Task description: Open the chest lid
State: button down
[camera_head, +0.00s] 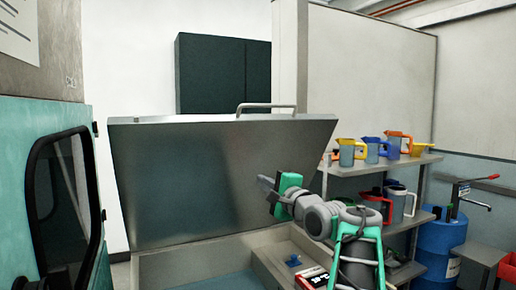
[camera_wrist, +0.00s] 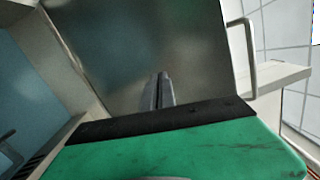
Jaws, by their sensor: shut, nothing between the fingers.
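The chest lid (camera_head: 205,180) is a large grey metal panel, raised and tilted up over the chest in the head view; its inner face also fills much of the wrist view (camera_wrist: 130,50). A bar handle (camera_head: 266,107) sits on the lid's top edge, and it shows at the right in the wrist view (camera_wrist: 243,55). The open chest (camera_head: 190,262) lies below, with a bluish inside. My gripper (camera_head: 265,183) is shut and empty, in front of the lid's right part and below the handle. In the wrist view its fingers (camera_wrist: 158,90) are together, pointing at the lid. Whether they touch it, I cannot tell.
Right of the lid, a shelf (camera_head: 400,163) holds several colored jugs. A blue barrel (camera_head: 440,240) stands further right. A teal door with a dark-framed window (camera_head: 65,190) is close at the left. A red and white box (camera_head: 313,278) lies near the chest's right side.

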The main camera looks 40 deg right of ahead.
jog(key=d+t, duration=0.1)
jog(key=t, duration=0.1)
jog(key=t+h, duration=0.2)
jog(key=t, duration=0.1)
send_near(254, 125)
jog(key=shift+n, duration=0.4)
jog(key=p+x, duration=0.5)
jog(key=x, duration=0.2)
jog(key=shift+f, duration=0.1)
jog(key=shift+p, duration=0.35)
